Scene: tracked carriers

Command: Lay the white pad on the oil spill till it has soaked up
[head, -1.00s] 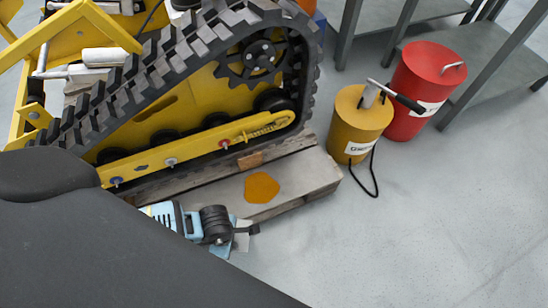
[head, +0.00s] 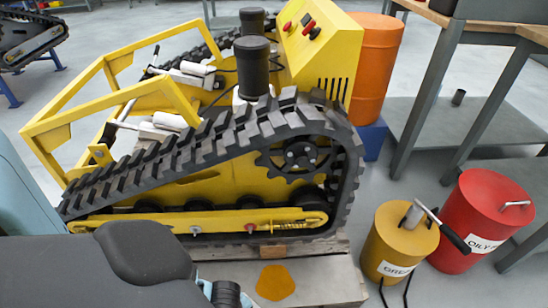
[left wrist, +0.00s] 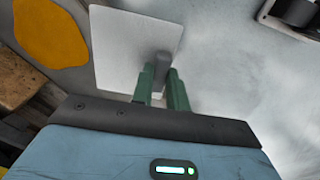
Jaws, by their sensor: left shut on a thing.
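The oil spill (head: 275,283) is an orange-brown patch on a pale slab beside the tracked carrier (head: 230,190). It also shows at the upper left of the left wrist view (left wrist: 50,32). The white pad (left wrist: 125,40) is a flat square with a grey grip on it. My left gripper (left wrist: 160,74) is shut on that grip. In the left wrist view the pad appears to the right of the spill, apart from it; its height above the surface is unclear. My right gripper is not in view.
A yellow can (head: 400,243) with a pump handle and a hose stands right of the slab. A red can (head: 480,225) stands beside it. Workbenches (head: 440,90) and an orange drum (head: 375,70) are behind.

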